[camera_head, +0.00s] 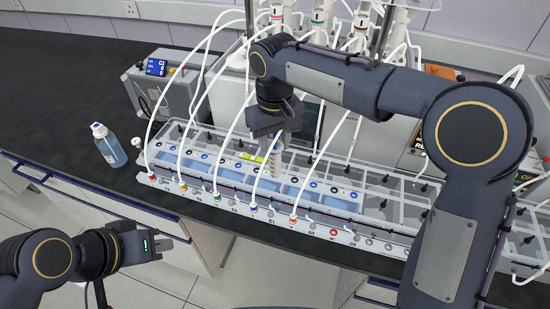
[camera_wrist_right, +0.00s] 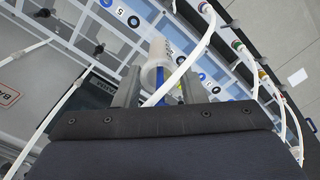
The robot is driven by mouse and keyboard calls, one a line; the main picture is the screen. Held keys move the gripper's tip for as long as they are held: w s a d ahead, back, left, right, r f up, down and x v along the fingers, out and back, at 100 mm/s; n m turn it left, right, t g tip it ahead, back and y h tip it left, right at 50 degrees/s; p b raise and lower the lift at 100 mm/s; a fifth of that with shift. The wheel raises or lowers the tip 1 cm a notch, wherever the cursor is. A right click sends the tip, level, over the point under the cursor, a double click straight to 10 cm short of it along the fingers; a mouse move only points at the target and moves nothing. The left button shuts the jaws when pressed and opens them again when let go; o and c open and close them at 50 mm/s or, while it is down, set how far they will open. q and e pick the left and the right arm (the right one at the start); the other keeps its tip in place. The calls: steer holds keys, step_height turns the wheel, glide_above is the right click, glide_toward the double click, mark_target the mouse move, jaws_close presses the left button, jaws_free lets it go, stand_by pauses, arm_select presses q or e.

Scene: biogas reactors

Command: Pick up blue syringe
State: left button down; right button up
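A clear cylinder with a blue part (camera_wrist_right: 157,68), apparently the blue syringe, shows in the wrist view between the fingers of my right gripper (camera_wrist_right: 160,90). The fingers stand apart on either side of it, with what look like small gaps; firm contact is not visible. In the head view my right gripper (camera_head: 273,148) points down over the middle of the long clear rack (camera_head: 205,187), and the syringe is mostly hidden there. My left gripper (camera_head: 178,241) is at lower left, off the bench's front edge and away from the rack; its finger opening is unclear.
White tubes run from the reactors down to the rack, close around my right gripper. A blue-liquid bottle (camera_head: 109,146) stands left of the rack. A grey control box (camera_head: 165,85) is behind. The black bench (camera_head: 55,95) is clear at far left.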

steer(key=shift+c, duration=1.3)
steer(key=shift+r, duration=0.1)
steer(key=shift+r, duration=0.45)
step_height(320, 180, up, 2)
steer(key=shift+r, duration=0.15)
steer(key=s+r+b, duration=0.2)
steer(key=s+r, duration=0.7)
steer(key=s, duration=0.5)
steer(key=shift+r, duration=0.35)
steer(key=shift+r, duration=0.1)
